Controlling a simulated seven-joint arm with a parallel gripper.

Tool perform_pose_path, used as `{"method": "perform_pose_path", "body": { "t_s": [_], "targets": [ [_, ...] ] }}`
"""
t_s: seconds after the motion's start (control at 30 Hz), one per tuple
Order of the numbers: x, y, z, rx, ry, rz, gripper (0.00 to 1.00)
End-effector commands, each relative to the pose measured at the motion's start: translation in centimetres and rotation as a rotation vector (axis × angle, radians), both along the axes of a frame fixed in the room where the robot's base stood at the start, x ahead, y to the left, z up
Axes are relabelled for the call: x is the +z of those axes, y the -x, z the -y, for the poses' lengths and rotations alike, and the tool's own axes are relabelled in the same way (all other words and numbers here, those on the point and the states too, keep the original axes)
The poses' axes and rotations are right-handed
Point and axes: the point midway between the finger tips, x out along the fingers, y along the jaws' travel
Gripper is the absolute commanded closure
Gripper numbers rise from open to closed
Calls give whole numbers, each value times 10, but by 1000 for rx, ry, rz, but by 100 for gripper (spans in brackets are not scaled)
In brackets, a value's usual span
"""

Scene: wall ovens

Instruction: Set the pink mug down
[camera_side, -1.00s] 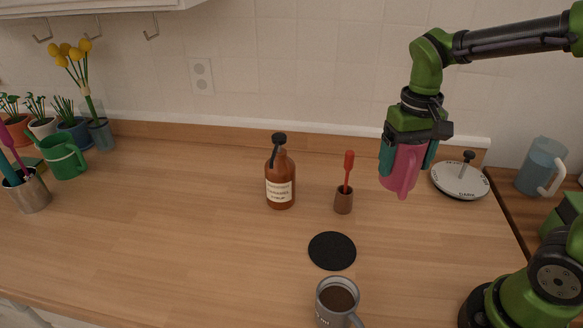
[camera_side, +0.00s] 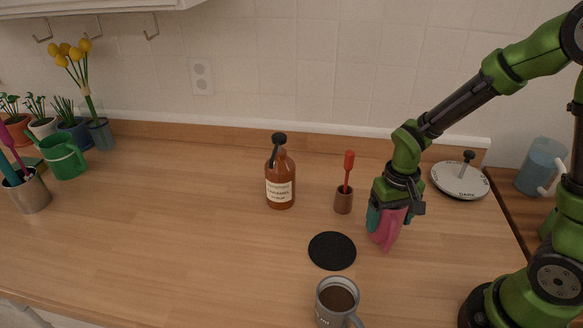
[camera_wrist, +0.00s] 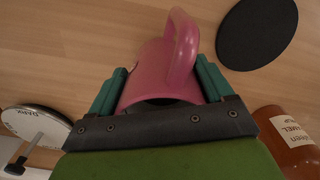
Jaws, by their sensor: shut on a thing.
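The pink mug (camera_side: 385,232) is held in my gripper (camera_side: 388,212), to the right of the round black coaster (camera_side: 332,251) in the side view. In the wrist view the pink mug (camera_wrist: 158,77) sits between the two teal fingers of my gripper (camera_wrist: 160,88), which are shut on it. Its handle points away from the palm, and the black coaster (camera_wrist: 257,32) lies beyond it to the right. The mug is low, close to the wooden counter; I cannot tell whether it touches it.
A grey mug of coffee (camera_side: 336,302) stands in front of the coaster. A brown pot with a red-handled tool (camera_side: 344,200) and an amber syrup bottle (camera_side: 280,180) stand behind. A round white lid-like disc (camera_side: 460,182) is at back right. The left counter is mostly clear.

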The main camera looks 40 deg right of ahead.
Motion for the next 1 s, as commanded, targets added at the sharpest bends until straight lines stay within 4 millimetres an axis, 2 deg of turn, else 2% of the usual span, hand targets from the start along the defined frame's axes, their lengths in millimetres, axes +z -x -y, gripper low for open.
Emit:
{"method": "perform_pose_path", "body": {
  "t_s": [0.4, 0.43, 0.53, 0.83, 1.0],
  "targets": [
    [-5, 0, 0, 0, 0, 1, 71],
    [-5, 0, 0, 0, 0, 0, 15],
    [-5, 0, 0, 0, 0, 1, 0],
    [-1, -1, 0, 0, 0, 3, 0],
    [23, -2, 0, 0, 0, 9, 0]
  ]
}}
